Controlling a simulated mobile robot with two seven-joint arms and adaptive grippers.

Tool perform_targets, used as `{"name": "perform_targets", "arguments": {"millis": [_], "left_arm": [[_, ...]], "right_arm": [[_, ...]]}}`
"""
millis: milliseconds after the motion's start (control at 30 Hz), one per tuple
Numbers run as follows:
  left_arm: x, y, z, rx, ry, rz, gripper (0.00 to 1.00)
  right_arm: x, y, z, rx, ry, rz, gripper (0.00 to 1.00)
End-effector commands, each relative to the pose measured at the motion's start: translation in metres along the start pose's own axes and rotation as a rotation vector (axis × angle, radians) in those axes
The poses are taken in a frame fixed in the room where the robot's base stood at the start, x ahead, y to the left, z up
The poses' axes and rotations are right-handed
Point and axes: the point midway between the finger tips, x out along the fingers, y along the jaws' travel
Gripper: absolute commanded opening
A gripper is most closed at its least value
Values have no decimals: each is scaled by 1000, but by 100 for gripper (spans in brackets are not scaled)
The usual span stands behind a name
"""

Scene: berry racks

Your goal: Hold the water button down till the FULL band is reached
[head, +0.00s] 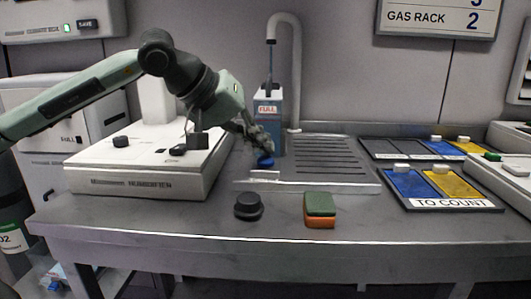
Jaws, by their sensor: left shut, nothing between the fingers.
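The blue water button (265,162) sits at the front left of the ribbed drain board, behind a small pale plate. My left gripper (264,150) is shut and empty, pointing down with its fingertips right at the top of the button. I cannot tell whether the button is pressed in. A tall container (268,120) with a white FULL label stands under the curved grey tap (296,70) behind the gripper. My right gripper is not in view.
A white humidifier box (140,186) stands left, under my left arm. The TO COUNT tray (450,204) is at the right.

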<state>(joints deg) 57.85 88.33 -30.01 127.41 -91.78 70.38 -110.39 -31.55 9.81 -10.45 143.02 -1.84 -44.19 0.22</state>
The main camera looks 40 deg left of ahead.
Motion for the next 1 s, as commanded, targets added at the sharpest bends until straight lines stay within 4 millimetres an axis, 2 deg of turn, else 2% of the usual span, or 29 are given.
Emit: {"name": "perform_targets", "arguments": {"millis": [333,767,1000], "left_arm": [[-12,9,-9,0,-2,0,0],[-14,10,-10,0,0,0,0],[-28,21,-21,0,0,0,0]], "right_arm": [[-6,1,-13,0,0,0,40],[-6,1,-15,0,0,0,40],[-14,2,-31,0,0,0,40]]}}
